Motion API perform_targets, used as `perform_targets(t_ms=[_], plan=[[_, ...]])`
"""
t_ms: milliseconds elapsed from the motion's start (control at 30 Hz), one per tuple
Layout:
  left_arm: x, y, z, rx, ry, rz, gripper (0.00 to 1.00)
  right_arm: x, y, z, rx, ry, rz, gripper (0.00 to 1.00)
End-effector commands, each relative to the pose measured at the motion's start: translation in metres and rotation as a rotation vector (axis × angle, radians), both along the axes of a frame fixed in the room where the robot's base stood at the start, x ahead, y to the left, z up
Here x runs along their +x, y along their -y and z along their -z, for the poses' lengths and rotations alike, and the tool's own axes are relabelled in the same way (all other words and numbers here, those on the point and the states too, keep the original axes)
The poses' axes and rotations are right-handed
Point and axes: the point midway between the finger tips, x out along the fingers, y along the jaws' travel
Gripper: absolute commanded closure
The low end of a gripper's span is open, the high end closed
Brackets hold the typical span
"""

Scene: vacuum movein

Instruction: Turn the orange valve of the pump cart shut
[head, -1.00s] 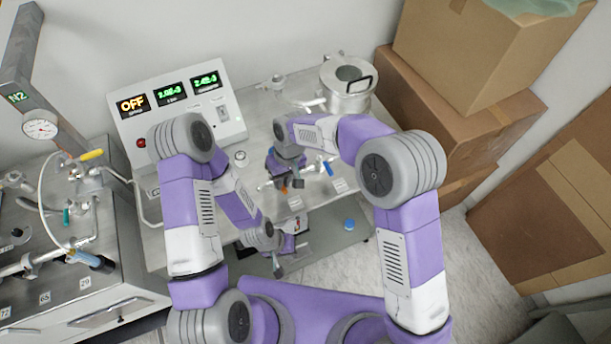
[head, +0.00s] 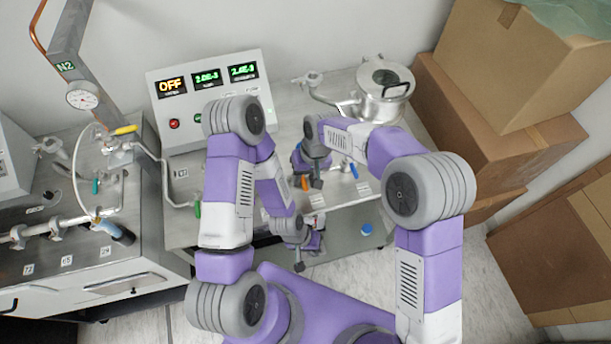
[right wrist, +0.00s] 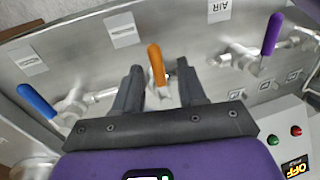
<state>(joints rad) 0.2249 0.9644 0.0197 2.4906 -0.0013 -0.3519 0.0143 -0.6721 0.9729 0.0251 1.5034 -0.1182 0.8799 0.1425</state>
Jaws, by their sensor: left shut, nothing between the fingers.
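The orange valve handle (head: 305,183) is on the pump cart's pipework. In the right wrist view the orange handle (right wrist: 156,65) points up in the picture, between the two dark fingers. My right gripper (right wrist: 158,70) is open, with a visible gap on each side of the handle. In the head view my right gripper (head: 314,182) is beside the orange handle and partly hides the valve. My left gripper (head: 299,267) is shut and empty, low in front of the cart, apart from the valve.
A blue handle (right wrist: 38,102) and a purple handle (right wrist: 271,36) flank the orange one. The control box (head: 208,98) reads OFF. A metal pot (head: 385,92) stands at the cart's back right. Cardboard boxes (head: 490,110) fill the right; an N2 bench (head: 70,255) is left.

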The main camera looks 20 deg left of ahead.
Motion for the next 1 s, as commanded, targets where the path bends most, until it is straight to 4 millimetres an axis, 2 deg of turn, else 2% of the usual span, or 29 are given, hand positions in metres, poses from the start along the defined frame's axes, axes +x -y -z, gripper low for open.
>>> perform_targets(t_ms=[300,700,833,1000], plan=[[0.000,0.000,0.000,0.000,0.000,0.000,1.00,0.000,0.001,-0.003,-0.003,0.000,-0.001,0.59],[0.000,0.000,-0.003,0.000,0.000,0.000,1.00,0.008,0.010,-0.062,-0.001,0.001,0.000,0.59],[0.000,0.000,-0.003,0.000,0.000,0.000,1.00,0.009,0.012,-0.072,-0.001,0.000,0.000,0.59],[0.000,0.000,-0.003,0.000,0.000,0.000,1.00,0.009,0.012,-0.074,-0.002,-0.001,-0.001,0.59]])
